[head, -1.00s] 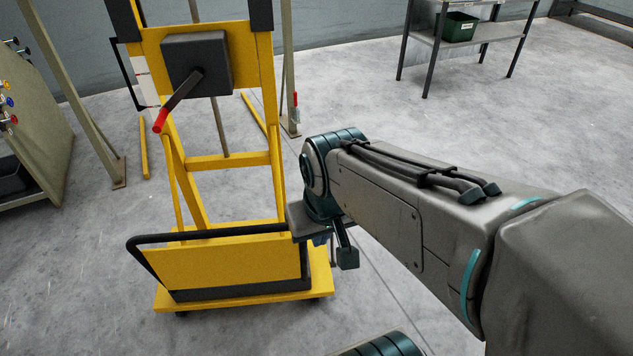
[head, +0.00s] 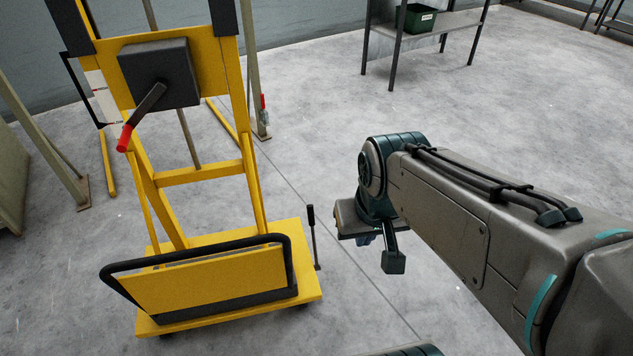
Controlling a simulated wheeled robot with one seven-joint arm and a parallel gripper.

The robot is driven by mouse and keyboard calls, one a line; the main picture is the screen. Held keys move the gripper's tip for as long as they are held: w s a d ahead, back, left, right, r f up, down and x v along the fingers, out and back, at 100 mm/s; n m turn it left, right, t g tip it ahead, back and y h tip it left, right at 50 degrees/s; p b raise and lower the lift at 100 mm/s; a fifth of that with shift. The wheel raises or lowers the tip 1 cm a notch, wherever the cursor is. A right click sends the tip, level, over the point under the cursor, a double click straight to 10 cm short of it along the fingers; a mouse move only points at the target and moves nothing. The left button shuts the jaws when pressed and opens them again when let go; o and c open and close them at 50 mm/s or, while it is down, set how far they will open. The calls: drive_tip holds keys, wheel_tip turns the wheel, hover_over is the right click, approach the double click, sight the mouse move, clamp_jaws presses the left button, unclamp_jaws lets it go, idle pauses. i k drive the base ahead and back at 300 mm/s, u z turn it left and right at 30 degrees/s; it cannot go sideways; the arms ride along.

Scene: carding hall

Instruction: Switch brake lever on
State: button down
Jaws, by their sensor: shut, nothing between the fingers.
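A thin upright lever with a black grip (head: 312,235) stands beside the right edge of the yellow wheeled lift's base (head: 225,318). It looks like the brake lever. My gripper (head: 362,238) is right of the lever and apart from it, at the end of my arm. Its fingers are mostly hidden below the wrist; it is shut and holds nothing. The lift also has a crank with a red handle (head: 124,138) on a dark box (head: 160,72) higher up its frame.
A black tubular bar (head: 195,254) runs round the lift's low front panel. A metal post (head: 250,80) with a small red-handled part stands behind the lift. A shelf table (head: 445,22) holding a green bin (head: 416,18) stands at the back. The floor between is clear.

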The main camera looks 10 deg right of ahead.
sight(311, 219)
drive_tip(key=i, duration=1)
